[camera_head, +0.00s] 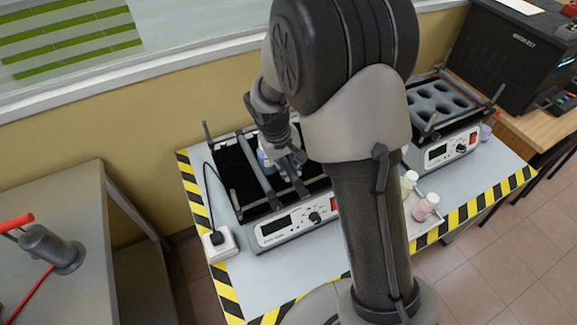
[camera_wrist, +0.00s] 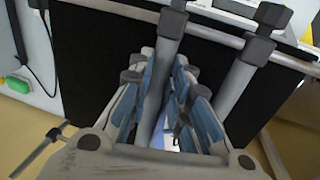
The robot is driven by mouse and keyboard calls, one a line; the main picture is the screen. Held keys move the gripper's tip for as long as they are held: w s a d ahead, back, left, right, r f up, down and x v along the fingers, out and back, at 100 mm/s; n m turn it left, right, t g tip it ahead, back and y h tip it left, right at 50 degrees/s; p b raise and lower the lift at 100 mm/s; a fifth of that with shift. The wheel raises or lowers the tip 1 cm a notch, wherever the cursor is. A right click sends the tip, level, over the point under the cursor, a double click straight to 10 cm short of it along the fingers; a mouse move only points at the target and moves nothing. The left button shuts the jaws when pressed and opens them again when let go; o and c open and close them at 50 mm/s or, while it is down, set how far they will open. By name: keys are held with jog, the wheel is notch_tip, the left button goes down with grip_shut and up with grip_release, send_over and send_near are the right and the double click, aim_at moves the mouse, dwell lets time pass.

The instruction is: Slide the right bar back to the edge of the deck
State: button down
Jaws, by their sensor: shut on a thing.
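The shaker deck is a black mat (camera_head: 230,172) on a white box with a front panel (camera_head: 290,226); its mat also shows in the wrist view (camera_wrist: 85,70). Two grey bars cross it front to back. The right bar (camera_wrist: 166,58) lies between my gripper's fingers (camera_wrist: 160,95), which are shut on it. The left bar (camera_head: 256,168) stands apart from the gripper, and in the wrist view it appears to the right (camera_wrist: 238,78). Dark clamps join the bars to the front rail (camera_wrist: 220,38). My arm hides the deck's right side in the head view.
A white plug block (camera_head: 220,243) with a black cable lies left of the shaker. A second shaker (camera_head: 445,148) with a holed tray stands to the right, with small bottles (camera_head: 426,207) in front of it. Striped tape (camera_head: 470,210) edges the table.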

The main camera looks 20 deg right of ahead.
jog(key=w+d, duration=0.1)
jog(key=d, duration=0.3)
jog(key=d+p, duration=0.1)
jog(key=d, duration=0.3)
jog(key=w+d+p, duration=0.1)
jog(key=d, duration=0.4)
jog(key=shift+w, duration=0.35)
jog(key=c, duration=1.5)
grip_release()
jog(key=shift+a, duration=0.1)
jog(key=shift+s, duration=0.1)
jog(key=shift+r, duration=0.1)
jog(key=r, duration=0.4)
jog(key=a+r, duration=0.1)
jog(key=r, duration=0.2)
jog(key=a+r, duration=0.1)
jog(key=r, duration=0.3)
jog(key=shift+s+a+r, duration=0.15)
jog(key=shift+s+r, duration=0.05)
jog(key=shift+r, duration=0.1)
jog(key=shift+r, duration=0.1)
